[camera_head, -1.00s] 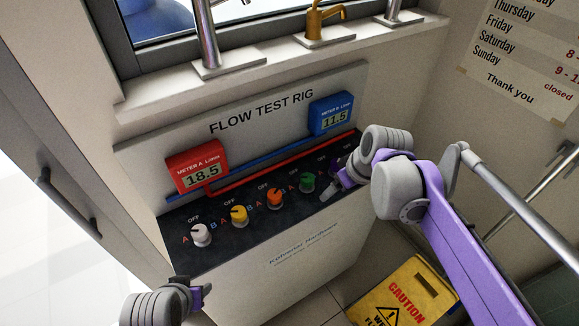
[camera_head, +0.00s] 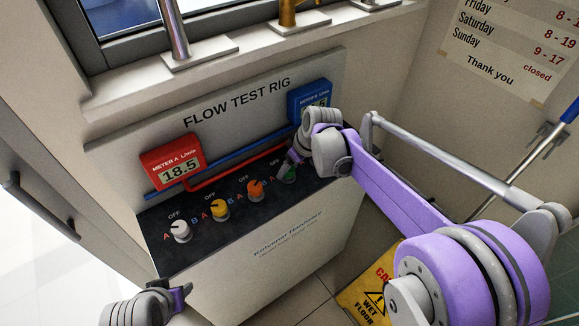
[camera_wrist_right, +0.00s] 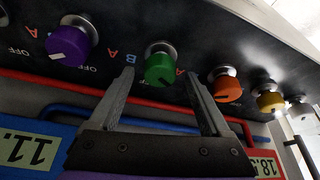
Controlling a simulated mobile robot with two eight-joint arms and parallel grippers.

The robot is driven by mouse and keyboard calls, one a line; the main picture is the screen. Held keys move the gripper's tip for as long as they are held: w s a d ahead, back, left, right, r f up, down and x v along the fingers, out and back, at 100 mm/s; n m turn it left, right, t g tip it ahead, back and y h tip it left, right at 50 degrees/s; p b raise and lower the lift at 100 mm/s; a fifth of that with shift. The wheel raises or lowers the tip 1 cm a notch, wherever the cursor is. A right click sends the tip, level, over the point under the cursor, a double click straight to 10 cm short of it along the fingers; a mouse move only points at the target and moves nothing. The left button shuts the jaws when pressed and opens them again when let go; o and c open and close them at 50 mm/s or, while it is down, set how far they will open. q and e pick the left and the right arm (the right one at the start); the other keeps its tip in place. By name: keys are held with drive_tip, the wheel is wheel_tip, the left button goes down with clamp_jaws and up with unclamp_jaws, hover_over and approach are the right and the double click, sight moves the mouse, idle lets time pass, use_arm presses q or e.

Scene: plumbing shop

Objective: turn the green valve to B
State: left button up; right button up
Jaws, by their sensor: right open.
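The green valve (camera_wrist_right: 160,66) is a round knob on the black panel of the flow test rig. In the right wrist view, which shows the panel upside down, my open right gripper (camera_wrist_right: 159,76) has one fingertip on each side of the knob, with visible gaps. Labels A and B flank the knob; its dark mark is near its lower edge.
Orange (camera_head: 255,189), yellow (camera_head: 220,209) and white (camera_head: 181,231) valves line the panel to the left. A purple valve (camera_wrist_right: 68,45) neighbours the green one. Red meter A (camera_head: 172,163) reads 18.5; blue meter B (camera_head: 310,97) is partly covered. A wet-floor sign (camera_head: 371,300) stands at lower right.

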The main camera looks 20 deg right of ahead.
drive_tip(key=shift+w+a+f, duration=0.1)
drive_tip(key=shift+w+f, duration=0.05)
drive_tip(key=shift+f, duration=0.35)
clamp_jaws()
